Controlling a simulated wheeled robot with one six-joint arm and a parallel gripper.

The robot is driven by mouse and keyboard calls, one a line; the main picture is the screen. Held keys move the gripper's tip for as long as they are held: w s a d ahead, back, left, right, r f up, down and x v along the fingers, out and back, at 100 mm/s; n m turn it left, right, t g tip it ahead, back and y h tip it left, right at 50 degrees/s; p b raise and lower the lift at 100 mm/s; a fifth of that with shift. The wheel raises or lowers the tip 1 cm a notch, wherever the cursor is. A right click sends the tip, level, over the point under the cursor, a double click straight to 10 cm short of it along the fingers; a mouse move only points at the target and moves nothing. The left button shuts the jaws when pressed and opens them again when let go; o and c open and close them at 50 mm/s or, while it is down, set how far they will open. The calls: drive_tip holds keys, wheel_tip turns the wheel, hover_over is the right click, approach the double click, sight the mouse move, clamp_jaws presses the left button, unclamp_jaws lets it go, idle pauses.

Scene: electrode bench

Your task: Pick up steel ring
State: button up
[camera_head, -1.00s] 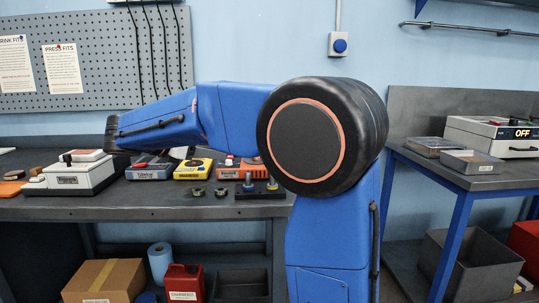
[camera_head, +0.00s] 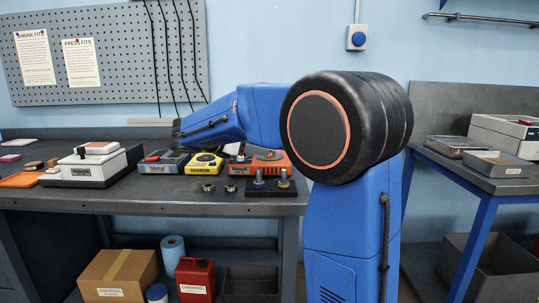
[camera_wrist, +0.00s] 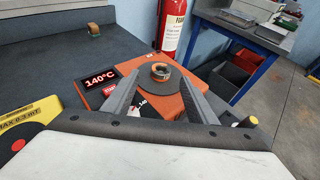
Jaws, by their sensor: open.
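A small ring (camera_wrist: 160,71), metallic with orange showing around its hole, lies on a round grey plate (camera_wrist: 148,72) on top of an orange heater unit (camera_wrist: 112,67) in the wrist view. The unit's display reads 140°C. I take this ring to be the steel ring. My gripper (camera_wrist: 162,82) is open, its two grey fingers spread either side of the ring in the picture; nothing is held. I cannot tell the height of the fingertips over the ring. In the head view the heater unit (camera_head: 262,169) sits on the bench, and my gripper's fingers cannot be made out there.
A yellow unit (camera_head: 203,164) and a grey-blue unit (camera_head: 163,163) stand left of the heater on the dark bench (camera_head: 150,200). Posts on a black base (camera_head: 270,188) stand in front of it. A red extinguisher (camera_wrist: 174,28) is beyond the bench edge in the wrist view.

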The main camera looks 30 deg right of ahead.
sight(271, 151)
drive_tip(key=shift+x, duration=2.85)
drive_tip(key=shift+s, duration=0.1)
drive_tip(key=c, duration=1.3)
drive_tip(key=shift+r, duration=0.1)
wheel_tip(271, 151, up, 10)
drive_tip(key=shift+f, duration=0.1)
